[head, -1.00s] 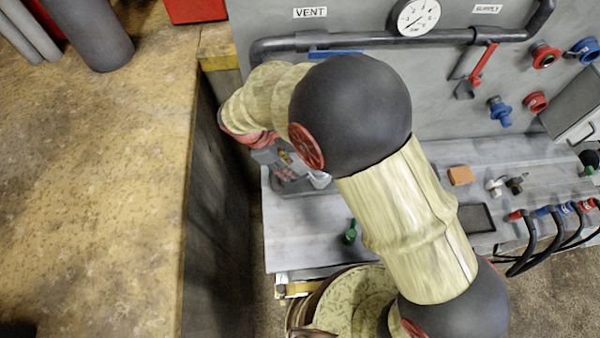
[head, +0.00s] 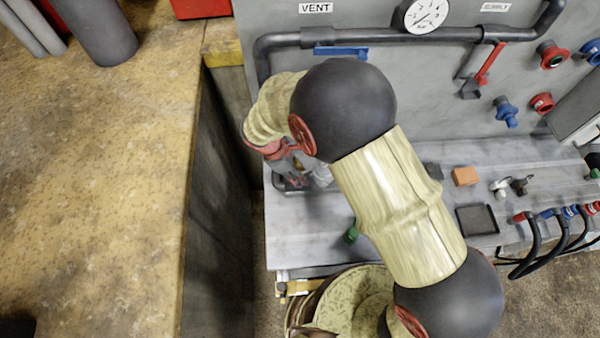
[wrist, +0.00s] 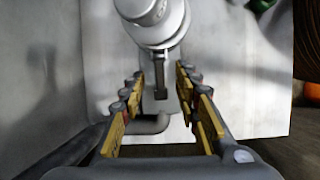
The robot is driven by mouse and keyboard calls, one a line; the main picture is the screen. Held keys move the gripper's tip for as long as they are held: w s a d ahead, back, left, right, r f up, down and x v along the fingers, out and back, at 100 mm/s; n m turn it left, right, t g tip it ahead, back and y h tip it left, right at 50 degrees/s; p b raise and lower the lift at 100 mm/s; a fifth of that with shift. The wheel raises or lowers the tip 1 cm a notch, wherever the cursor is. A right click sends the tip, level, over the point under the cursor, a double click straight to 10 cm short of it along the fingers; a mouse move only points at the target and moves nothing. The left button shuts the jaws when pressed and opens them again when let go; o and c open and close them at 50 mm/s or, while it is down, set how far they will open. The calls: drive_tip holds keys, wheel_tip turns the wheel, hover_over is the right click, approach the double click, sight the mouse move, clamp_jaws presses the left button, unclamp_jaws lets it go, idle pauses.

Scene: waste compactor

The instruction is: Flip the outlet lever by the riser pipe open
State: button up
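In the wrist view, a pale grey cylindrical fitting (wrist: 152,22) has a narrow grey tab (wrist: 160,84) hanging below it, possibly the outlet lever. My gripper (wrist: 159,78) is open, with its yellow-padded fingers on either side of this tab and a visible gap to each. I cannot tell whether any finger touches it. A dark bent pipe (wrist: 150,123) shows beyond the fingers. In the head view, a dark riser pipe (head: 263,62) descends at the panel's left, and its lower part is hidden by my arm. My gripper is mostly hidden there too.
A blue lever (head: 341,52) and a red lever (head: 488,64) sit by the upper pipe on the grey panel. The bench (head: 300,240) holds a green-topped item (head: 351,232), an orange block (head: 465,176) and a dark tray (head: 477,219). A tan counter (head: 100,190) stands left.

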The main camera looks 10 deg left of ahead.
drive_tip(key=shift+c, duration=1.2)
clamp_jaws()
